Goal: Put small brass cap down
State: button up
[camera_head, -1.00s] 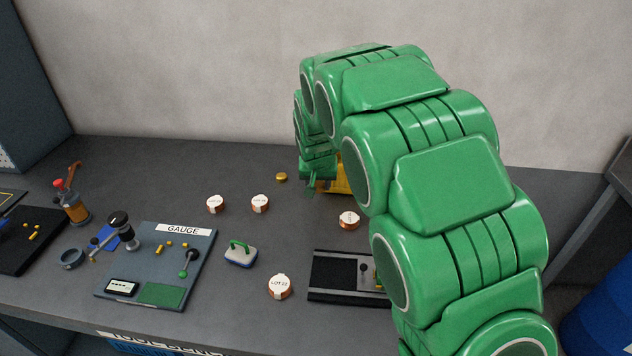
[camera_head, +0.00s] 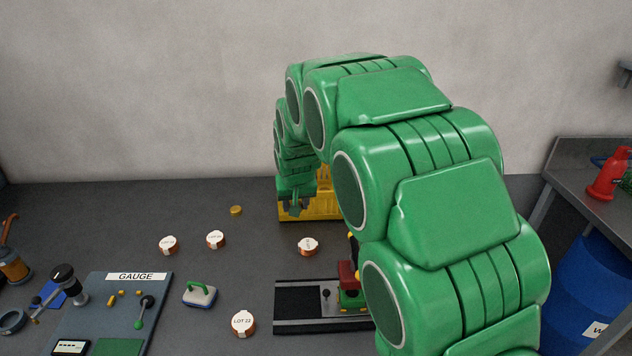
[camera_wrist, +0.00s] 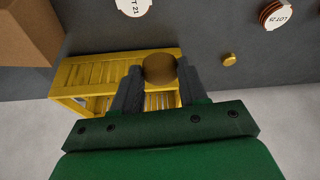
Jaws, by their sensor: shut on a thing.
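My gripper (camera_wrist: 160,88) is shut on a round brass cap (camera_wrist: 159,68), which sits between the two fingertips in the wrist view. The gripper also shows in the head view (camera_head: 296,207), pointing down at the left end of a yellow slatted crate (camera_head: 328,207). In the wrist view the held cap appears over the crate (camera_wrist: 85,72); its height above it is hard to tell. In the head view I cannot make out the held cap. A second small brass cap (camera_head: 236,210) lies on the bench left of the crate, also seen in the wrist view (camera_wrist: 229,59).
Copper coils with white labels (camera_head: 307,246) stand on the bench in front, including LOT 22 (camera_head: 242,323). A black-topped fixture (camera_head: 296,300) lies nearer, partly behind my arm. A gauge board (camera_head: 130,310) is at left. Bench left of the second cap is clear.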

jog(key=w+d+r, duration=0.2)
jog(key=w+d, duration=0.4)
jog(key=d, duration=0.3)
jog(key=shift+n, duration=0.5)
jog(key=w+f, duration=0.3)
jog(key=w, duration=0.1)
jog(key=w+f, duration=0.2)
jog(key=w, duration=0.3)
jog(key=w+f, duration=0.3)
jog(key=w, duration=0.1)
jog(key=shift+w+a+f, duration=0.15)
jog(key=shift+w+f, duration=0.55)
jog(key=shift+f, duration=1.7)
jog(key=shift+f, duration=0.15)
jog(key=o, duration=1)
jog(key=shift+o, duration=0.2)
